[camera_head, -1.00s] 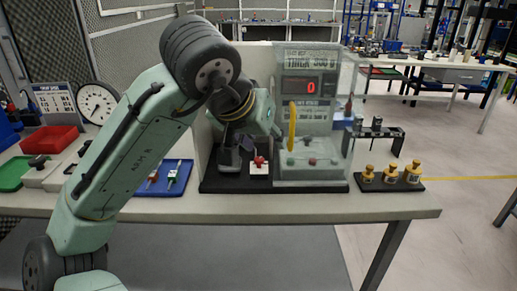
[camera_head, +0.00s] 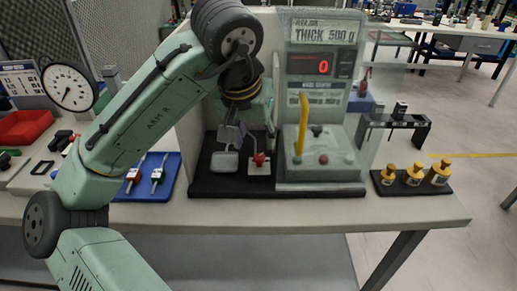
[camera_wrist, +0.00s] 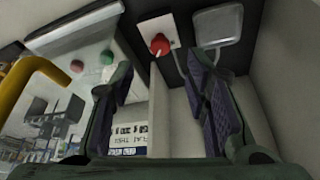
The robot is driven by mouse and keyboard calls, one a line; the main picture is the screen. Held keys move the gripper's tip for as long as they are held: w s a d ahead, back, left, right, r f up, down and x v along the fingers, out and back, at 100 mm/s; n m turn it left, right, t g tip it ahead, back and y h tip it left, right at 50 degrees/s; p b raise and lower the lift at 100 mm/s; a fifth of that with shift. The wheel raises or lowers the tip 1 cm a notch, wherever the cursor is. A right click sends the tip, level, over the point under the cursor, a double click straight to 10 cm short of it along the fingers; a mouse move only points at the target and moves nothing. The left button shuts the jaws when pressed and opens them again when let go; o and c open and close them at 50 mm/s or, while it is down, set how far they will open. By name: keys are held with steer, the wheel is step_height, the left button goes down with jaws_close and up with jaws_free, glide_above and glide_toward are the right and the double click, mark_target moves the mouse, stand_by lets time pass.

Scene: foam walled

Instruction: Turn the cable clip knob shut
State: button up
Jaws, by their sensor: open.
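A red knob (camera_head: 259,159) sits on a small white block (camera_head: 257,170) on the black base, left of the grey machine. In the wrist view the red knob (camera_wrist: 160,45) on its white plate shows beyond and between my fingertips. I take it to be the cable clip knob; its turn position is too small to tell. My gripper (camera_head: 238,132) hangs above and slightly left of the knob in the head view, partly hidden by my arm. In the wrist view my gripper (camera_wrist: 160,85) is open and empty, its purple-padded fingers apart and not touching the knob.
The grey machine (camera_head: 322,100) with a red display reading 0 and a yellow lever (camera_head: 301,125) stands close at right. A grey square pad (camera_head: 225,162) lies left of the knob. A blue tray (camera_head: 150,180) is further left; yellow weights (camera_head: 413,175) stand at right.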

mark_target(259, 156)
steer(key=x, duration=0.7)
steer(key=shift+w+f+p, duration=0.15)
steer(key=shift+f+p, duration=0.1)
steer(key=shift+p, duration=0.1)
steer(key=shift+c, duration=0.3)
jaws_close()
